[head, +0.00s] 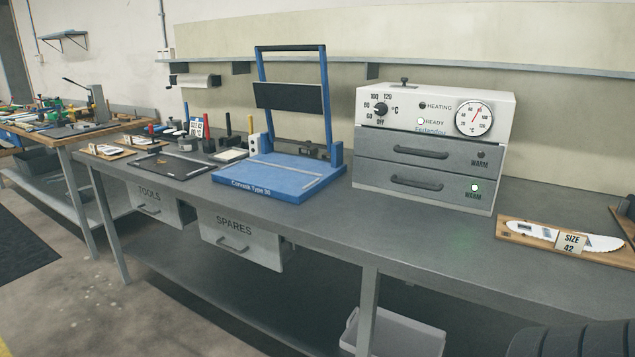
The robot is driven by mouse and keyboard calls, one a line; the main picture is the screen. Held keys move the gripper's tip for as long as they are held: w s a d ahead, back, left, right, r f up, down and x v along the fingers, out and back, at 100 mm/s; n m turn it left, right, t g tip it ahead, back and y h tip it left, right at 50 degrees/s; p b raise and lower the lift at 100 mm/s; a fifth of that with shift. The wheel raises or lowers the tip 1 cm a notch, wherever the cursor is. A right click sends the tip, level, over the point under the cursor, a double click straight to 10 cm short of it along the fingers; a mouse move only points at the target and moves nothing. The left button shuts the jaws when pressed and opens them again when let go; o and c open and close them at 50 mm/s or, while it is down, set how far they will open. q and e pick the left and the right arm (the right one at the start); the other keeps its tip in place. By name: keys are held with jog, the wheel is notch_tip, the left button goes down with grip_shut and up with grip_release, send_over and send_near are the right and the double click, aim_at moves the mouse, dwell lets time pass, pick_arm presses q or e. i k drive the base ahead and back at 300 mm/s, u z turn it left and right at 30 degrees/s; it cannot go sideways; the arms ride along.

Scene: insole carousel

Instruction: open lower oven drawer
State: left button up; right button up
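The oven (436,109) stands on the workbench at the right of centre, with a white top panel, a dial and a gauge. It has two grey drawers, one above the other, and both look shut. The lower oven drawer (450,190) has a dark bar handle (417,182) left of its middle and a lit green lamp marked WARM at its right. The upper oven drawer (461,152) has a similar handle and an unlit WARM lamp. Neither of my grippers is in view.
A wooden board with a white insole and a SIZE 42 card (571,242) lies to the right. The bench top (400,225) in front of the oven is clear. TOOLS and SPARES drawers (240,240) hang below.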

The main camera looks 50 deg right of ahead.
aim_at(467, 190)
jog(key=u, duration=0.65)
jog(key=k, duration=0.9)
jog(key=z, duration=1.55)
